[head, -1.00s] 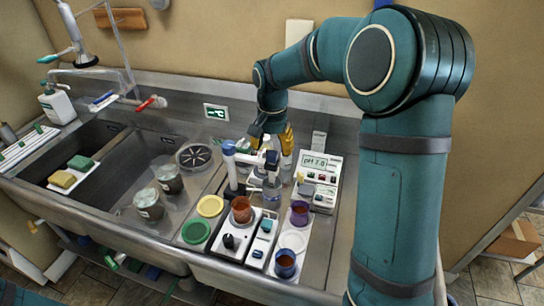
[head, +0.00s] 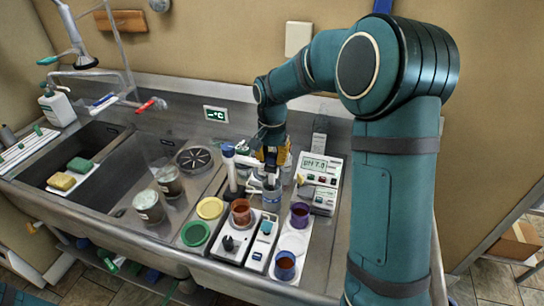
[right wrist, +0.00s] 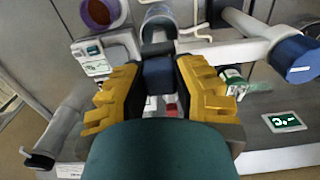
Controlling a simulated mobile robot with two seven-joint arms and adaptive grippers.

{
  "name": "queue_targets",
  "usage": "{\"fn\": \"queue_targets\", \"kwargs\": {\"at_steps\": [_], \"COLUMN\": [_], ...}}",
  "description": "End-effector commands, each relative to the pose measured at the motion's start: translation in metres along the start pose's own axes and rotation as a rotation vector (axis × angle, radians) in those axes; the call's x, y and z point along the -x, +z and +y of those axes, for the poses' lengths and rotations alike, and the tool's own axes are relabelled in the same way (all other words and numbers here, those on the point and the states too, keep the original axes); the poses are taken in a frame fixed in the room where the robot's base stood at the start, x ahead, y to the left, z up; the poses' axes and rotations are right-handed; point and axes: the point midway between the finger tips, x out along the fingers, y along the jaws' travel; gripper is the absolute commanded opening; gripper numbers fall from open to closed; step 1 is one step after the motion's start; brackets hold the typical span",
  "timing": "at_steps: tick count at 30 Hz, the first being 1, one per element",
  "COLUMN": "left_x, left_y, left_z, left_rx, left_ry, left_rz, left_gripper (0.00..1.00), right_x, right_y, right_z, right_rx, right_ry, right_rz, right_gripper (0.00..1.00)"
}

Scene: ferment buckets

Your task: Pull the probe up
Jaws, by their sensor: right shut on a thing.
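My right gripper (head: 271,156) is at the pH station on the drainboard, pointing down over a small clear beaker (head: 272,198). In the right wrist view its yellow fingers (right wrist: 159,82) are shut on the dark blue cap of the probe (right wrist: 158,72). In the head view the fingers hide most of the probe, and I cannot tell how deep its tip sits. The pH meter (head: 321,172), white with a lit display, stands right of the gripper. A stand with a blue-topped post (head: 228,152) is just left. My left gripper is out of view.
Cups of red-brown (head: 241,212), purple (head: 300,214) and dark liquid (head: 285,265) stand close in front. Yellow (head: 210,208) and green lids (head: 195,234) lie to the left. A tall clear bottle (head: 319,140) is behind the meter.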

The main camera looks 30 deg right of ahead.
Motion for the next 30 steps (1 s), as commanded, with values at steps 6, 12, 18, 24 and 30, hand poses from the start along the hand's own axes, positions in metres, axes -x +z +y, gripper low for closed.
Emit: {"fn": "queue_targets", "kwargs": {"at_steps": [6, 12, 18, 24, 30], "left_x": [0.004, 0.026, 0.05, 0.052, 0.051], "left_y": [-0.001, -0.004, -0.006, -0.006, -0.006], "left_z": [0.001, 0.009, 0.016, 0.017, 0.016], "left_rx": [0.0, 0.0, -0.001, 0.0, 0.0], "left_ry": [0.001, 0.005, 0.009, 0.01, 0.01], "left_rz": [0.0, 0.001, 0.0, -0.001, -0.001], "left_gripper": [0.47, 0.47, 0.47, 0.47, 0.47], "right_x": [0.003, 0.028, 0.056, 0.06, 0.059], "right_y": [0.001, 0.0, 0.0, 0.0, -0.001], "right_z": [0.001, 0.0, 0.0, 0.0, 0.0], "right_rx": [0.001, 0.0, 0.0, 0.0, 0.0], "right_ry": [0.003, 0.002, 0.001, 0.001, -0.001], "right_rz": [-0.002, -0.001, 0.0, 0.0, 0.002], "right_gripper": [0.0, 0.0, 0.0, 0.0, 0.32]}}
